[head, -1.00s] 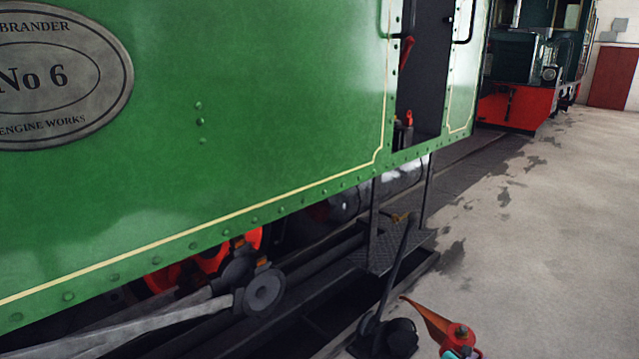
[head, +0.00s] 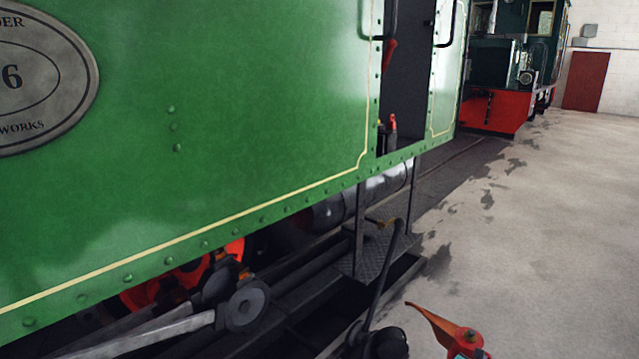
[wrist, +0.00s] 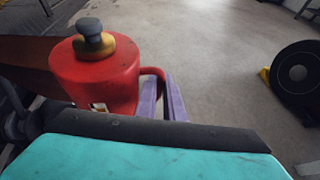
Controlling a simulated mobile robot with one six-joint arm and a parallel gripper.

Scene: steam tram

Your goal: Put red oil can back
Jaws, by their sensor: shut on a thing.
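The red oil can (wrist: 95,78) fills the left of the wrist view, with a brass collar and dark knob on top. In the head view its red top (head: 468,338) and long copper-coloured spout (head: 432,322) show at the bottom edge. My gripper (wrist: 163,98), with purple fingers, is shut on the can's handle at its right side. The can is held up in front of me, over the floor. Its base is hidden by the teal and black gripper body.
The green locomotive (head: 200,130) fills the left, with an open cab doorway (head: 405,80) and a metal step (head: 375,260) below. A black lever (head: 384,275) stands near the can. A red-fronted engine (head: 490,112) stands behind. The concrete floor (head: 550,230) at right is clear.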

